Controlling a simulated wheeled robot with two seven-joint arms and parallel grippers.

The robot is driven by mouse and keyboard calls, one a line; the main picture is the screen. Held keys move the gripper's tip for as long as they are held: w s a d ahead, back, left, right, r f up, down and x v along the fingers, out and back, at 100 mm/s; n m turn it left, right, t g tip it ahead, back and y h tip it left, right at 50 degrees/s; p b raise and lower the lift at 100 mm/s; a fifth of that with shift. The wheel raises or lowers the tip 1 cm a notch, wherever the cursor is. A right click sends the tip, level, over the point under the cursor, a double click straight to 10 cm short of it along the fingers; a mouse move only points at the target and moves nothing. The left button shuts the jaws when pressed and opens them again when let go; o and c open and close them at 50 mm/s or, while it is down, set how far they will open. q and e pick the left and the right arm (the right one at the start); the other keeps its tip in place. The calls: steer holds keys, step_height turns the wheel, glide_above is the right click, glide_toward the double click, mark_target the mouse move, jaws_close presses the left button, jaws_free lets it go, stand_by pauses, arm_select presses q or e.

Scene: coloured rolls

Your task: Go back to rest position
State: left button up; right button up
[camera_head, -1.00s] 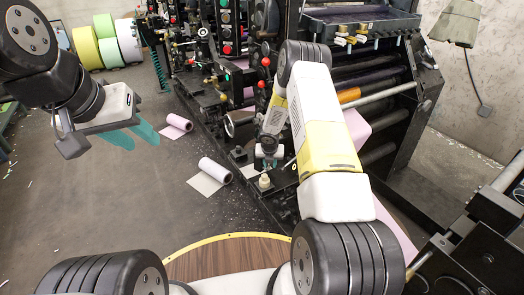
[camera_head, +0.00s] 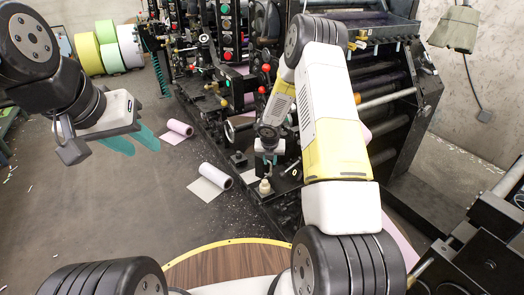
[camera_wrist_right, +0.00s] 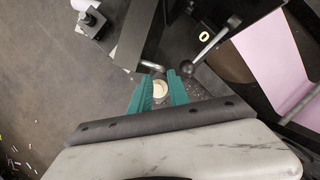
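My left gripper (camera_head: 132,141) hangs over the floor at the left in the head view. Its two teal fingers are apart with nothing between them. My right arm (camera_head: 324,115) reaches forward beside the machine, with the gripper end pointing down near its edge. In the right wrist view the teal fingers of my right gripper (camera_wrist_right: 159,91) are spread. A round cream knob (camera_wrist_right: 160,87) shows between them. In the head view a cream knob (camera_head: 264,187) stands below that gripper, and I cannot tell whether they touch.
A black printing machine (camera_head: 391,141) stands close around my right arm. Two pale purple rolls (camera_head: 179,127) (camera_head: 215,176) lie on the floor near it. Large coloured rolls (camera_head: 107,49) stand at the back left. A round wooden surface (camera_head: 220,267) is in front. The left floor is open.

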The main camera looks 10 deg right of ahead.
steer(key=s+d+r+m, duration=0.1)
steer(key=s+r+m, duration=0.35)
steer(key=r, duration=0.45)
steer(key=s+r+m, duration=0.3)
steer(key=r+m, duration=0.3)
steer(key=r, duration=0.3)
steer(key=s+d+r+m, duration=0.1)
steer(key=s+r+m, duration=0.35)
steer(key=r, duration=0.45)
steer(key=s+a+r+m+y, duration=0.1)
steer(key=s+a+r+m, duration=0.1)
steer(key=s+m, duration=0.3)
steer(key=s+a+r+m+t+y, duration=0.1)
steer(key=s+r+m, duration=0.4)
steer(key=s, duration=0.6)
steer(key=s+a+r+m+y, duration=0.1)
steer(key=s+a+r+m, duration=0.2)
steer(key=s+m, duration=0.4)
steer(key=shift+s+a+r+t, duration=0.4)
steer(key=shift+s+a, duration=0.1)
steer(key=shift+s, duration=0.25)
